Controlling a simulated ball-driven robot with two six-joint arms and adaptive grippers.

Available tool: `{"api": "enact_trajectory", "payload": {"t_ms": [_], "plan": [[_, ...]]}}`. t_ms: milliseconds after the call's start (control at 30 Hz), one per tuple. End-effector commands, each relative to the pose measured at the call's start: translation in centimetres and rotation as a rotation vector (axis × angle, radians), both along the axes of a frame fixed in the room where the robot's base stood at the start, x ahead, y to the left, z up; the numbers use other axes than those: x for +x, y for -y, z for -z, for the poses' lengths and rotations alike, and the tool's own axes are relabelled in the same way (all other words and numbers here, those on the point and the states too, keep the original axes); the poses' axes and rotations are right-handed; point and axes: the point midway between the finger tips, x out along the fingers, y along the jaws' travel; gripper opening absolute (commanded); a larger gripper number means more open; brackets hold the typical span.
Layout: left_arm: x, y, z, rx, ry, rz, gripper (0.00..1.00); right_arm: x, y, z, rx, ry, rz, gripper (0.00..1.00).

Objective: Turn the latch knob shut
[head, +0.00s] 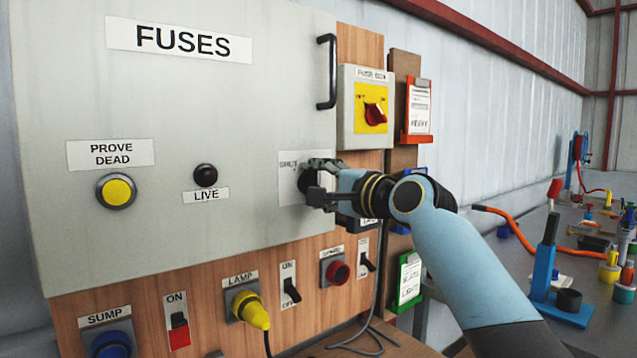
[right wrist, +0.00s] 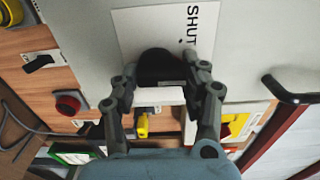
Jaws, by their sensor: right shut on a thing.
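The black latch knob (right wrist: 160,68) sits on a white plate (right wrist: 140,25) marked SHUT at the right side of the grey FUSES door (head: 230,110). In the head view the plate (head: 291,170) shows, with the knob mostly hidden by my gripper. My right gripper (head: 312,182) is at the knob, with its fingers on either side of it. In the right wrist view the gripper (right wrist: 160,80) is shut on the knob. I cannot tell the knob's exact turn angle. My left gripper is not in view.
A black door handle (head: 327,72) stands out above the knob. A fuse box with a red switch (head: 375,113) is at the right. Below the door are switches and a yellow LAMP plug (head: 254,310). A bench (head: 500,240) with tools stands at the right.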

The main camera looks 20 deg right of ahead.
Motion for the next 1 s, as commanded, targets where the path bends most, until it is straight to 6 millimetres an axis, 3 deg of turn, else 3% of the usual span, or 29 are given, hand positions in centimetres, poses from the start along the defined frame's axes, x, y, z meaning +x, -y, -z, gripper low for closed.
{"api": "enact_trajectory", "payload": {"t_ms": [600, 1000], "plan": [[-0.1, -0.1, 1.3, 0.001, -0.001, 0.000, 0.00, -0.1, -0.3, -0.2, -0.531, 0.200, 0.000, 0.13], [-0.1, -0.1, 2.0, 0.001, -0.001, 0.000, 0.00, -0.1, -0.4, -0.2, -0.738, 0.274, 0.000, 0.13]]}}
